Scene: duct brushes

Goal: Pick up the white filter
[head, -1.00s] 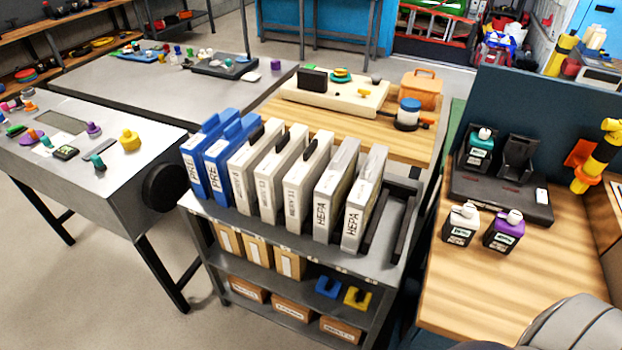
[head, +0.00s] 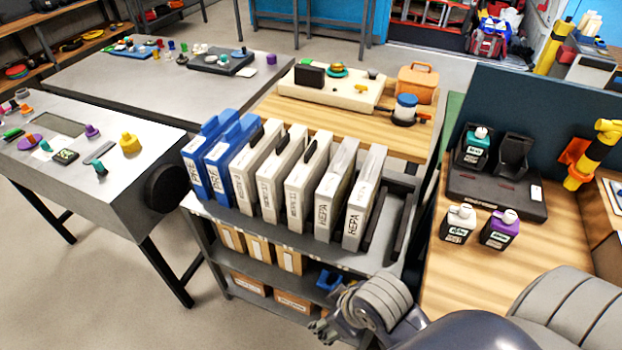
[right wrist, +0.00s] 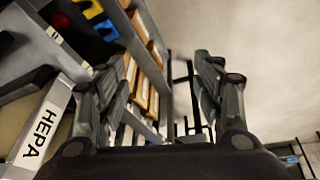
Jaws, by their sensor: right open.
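Two white filters labelled HEPA, one (head: 332,200) beside the other (head: 363,200), stand upright at the right of a row on the grey cart's top shelf (head: 385,262). Several off-white filters (head: 297,190) stand left of them, then two blue filters (head: 222,165). My right gripper (head: 322,329) is in front of the cart, below the HEPA filters and apart from them. In the right wrist view its fingers (right wrist: 160,105) are spread with nothing between them, and a HEPA-labelled filter (right wrist: 42,128) shows at the left. My left gripper is not in view.
The cart's lower shelves hold boxes (head: 290,258) and a blue part (head: 329,280). A black rack (head: 402,215) is beside the rightmost filter. A wooden bench (head: 450,290) with bottles stands right. A grey table (head: 130,195) stands left, with open floor in front.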

